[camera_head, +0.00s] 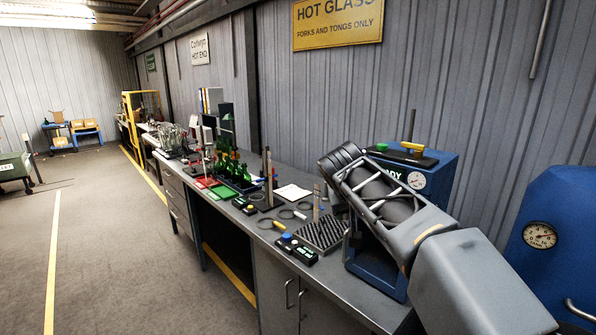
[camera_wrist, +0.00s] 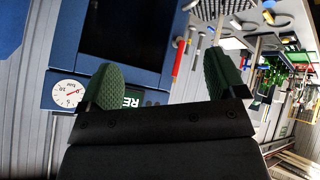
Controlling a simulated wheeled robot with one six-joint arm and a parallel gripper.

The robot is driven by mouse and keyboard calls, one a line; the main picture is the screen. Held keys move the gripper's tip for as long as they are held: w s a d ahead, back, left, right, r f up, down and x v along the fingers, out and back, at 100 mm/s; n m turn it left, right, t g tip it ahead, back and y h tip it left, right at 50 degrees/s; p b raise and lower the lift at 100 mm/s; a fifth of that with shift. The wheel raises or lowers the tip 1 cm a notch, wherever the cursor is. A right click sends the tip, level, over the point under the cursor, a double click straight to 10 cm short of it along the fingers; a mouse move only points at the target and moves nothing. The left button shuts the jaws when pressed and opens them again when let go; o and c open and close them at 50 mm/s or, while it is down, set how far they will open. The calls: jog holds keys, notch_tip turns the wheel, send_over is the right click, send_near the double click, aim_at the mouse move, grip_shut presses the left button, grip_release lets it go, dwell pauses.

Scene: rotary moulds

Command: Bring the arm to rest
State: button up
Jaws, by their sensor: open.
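My gripper (camera_wrist: 164,80) shows in the wrist view with its two green textured fingertips wide apart and nothing between them. Beyond the fingers is a blue machine (camera_wrist: 50,95) with a dark opening, a white gauge and a partly covered green sign. In the head view my grey arm (camera_head: 385,200) is folded in front of this blue machine (camera_head: 440,175) at the right end of the bench. The gripper itself cannot be made out in the head view.
A grey bench (camera_head: 345,285) runs away along the wall. It carries a dark studded block (camera_head: 322,234), a control box (camera_head: 297,249), ring-ended tools and green bottles (camera_head: 229,168). A blue tank (camera_head: 565,215) stands at the far right.

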jog(key=s+d+f+g+y, duration=0.1)
jog(key=s+f+g+y, duration=0.2)
jog(key=s+f, duration=1.7)
jog(key=s+y, duration=0.1)
jog(key=s, duration=0.1)
jog(key=shift+s+d+g+y, duration=0.3)
